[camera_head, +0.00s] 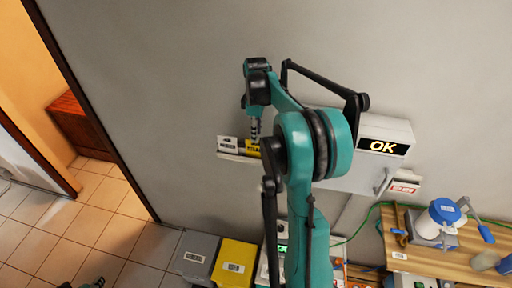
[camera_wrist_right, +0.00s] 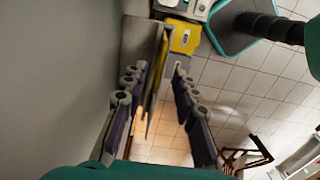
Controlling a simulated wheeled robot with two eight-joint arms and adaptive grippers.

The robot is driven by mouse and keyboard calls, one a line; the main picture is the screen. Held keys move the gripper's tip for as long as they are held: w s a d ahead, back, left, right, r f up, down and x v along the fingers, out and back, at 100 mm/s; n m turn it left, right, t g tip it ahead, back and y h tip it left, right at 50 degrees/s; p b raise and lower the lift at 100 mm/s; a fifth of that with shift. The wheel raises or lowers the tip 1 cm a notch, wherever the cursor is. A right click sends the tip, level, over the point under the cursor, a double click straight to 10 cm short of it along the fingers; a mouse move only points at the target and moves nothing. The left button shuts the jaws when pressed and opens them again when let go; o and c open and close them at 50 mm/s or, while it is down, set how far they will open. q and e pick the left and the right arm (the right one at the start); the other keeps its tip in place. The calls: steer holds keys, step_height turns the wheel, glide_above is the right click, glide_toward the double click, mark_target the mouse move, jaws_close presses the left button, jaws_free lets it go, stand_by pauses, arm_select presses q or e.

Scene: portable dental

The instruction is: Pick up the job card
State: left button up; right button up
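Two cards stand in a small white wall holder (camera_head: 238,158) in the head view: a white card (camera_head: 228,143) and a yellow card (camera_head: 253,149). Their print is too small to tell which is the job card. My right gripper (camera_head: 253,138) points down at the yellow card and partly covers it. In the right wrist view the two rows of purple-padded fingers (camera_wrist_right: 158,108) are apart. A thin yellow and dark upright edge (camera_wrist_right: 156,75) shows between them, with gaps at the sides. Only a bit of my left arm shows at the bottom left; its fingers are hidden.
A white wall box with an OK sign (camera_head: 388,147) is right of the holder, behind my right arm. Grey (camera_head: 194,257) and yellow (camera_head: 234,263) bins stand below. A wooden bench (camera_head: 460,262) with tools is at right.

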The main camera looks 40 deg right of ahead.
mark_target(256, 150)
step_height(256, 150, down, 6)
steer(key=shift+w+r, duration=0.1)
steer(key=shift+r, duration=0.05)
steer(key=shift+a, duration=0.1)
steer(key=shift+c, duration=0.2)
jaws_close()
